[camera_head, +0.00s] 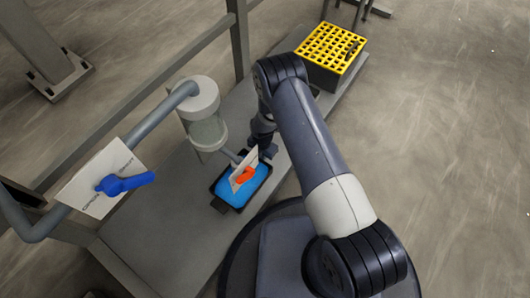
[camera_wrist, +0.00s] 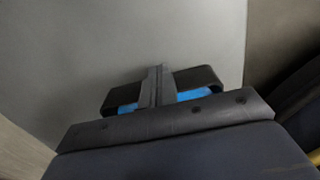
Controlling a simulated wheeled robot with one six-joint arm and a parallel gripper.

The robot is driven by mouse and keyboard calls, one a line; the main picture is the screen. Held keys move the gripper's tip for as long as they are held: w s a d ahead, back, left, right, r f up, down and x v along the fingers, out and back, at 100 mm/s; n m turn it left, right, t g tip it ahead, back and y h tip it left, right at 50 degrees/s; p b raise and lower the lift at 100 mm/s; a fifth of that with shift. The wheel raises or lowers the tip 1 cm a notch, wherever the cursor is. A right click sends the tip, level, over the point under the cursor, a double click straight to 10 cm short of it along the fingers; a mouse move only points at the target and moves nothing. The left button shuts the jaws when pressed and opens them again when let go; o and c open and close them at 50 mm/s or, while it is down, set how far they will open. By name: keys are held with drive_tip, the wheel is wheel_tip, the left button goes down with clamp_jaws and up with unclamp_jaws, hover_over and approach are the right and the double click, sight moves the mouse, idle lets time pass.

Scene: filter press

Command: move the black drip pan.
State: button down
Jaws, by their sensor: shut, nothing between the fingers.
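The black drip pan (camera_head: 222,207) stands on the grey bench, below the filter housing, with blue liquid or lining inside it. In the wrist view the pan's dark rim (camera_wrist: 200,76) and some blue show behind the fingers; my gripper body hides much of it. My gripper (camera_head: 268,153) is at the far right end of the pan in the head view. In the wrist view its fingers (camera_wrist: 155,86) are shut together with nothing between them, in front of or over the pan edge. I cannot tell whether they touch the pan.
A small valve with an orange handle (camera_head: 243,176) and white plate hangs over the pan. The clear filter housing (camera_head: 207,130) stands behind it. A blue valve handle (camera_head: 124,183) is on the left pipe. A yellow-topped crate (camera_head: 328,50) sits at the bench's far end.

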sight(258, 166)
drive_tip(key=s+a, duration=0.2)
drive_tip(key=s, duration=0.1)
drive_tip(key=shift+s, duration=0.15)
drive_tip(key=shift+d, duration=0.1)
idle(0.4)
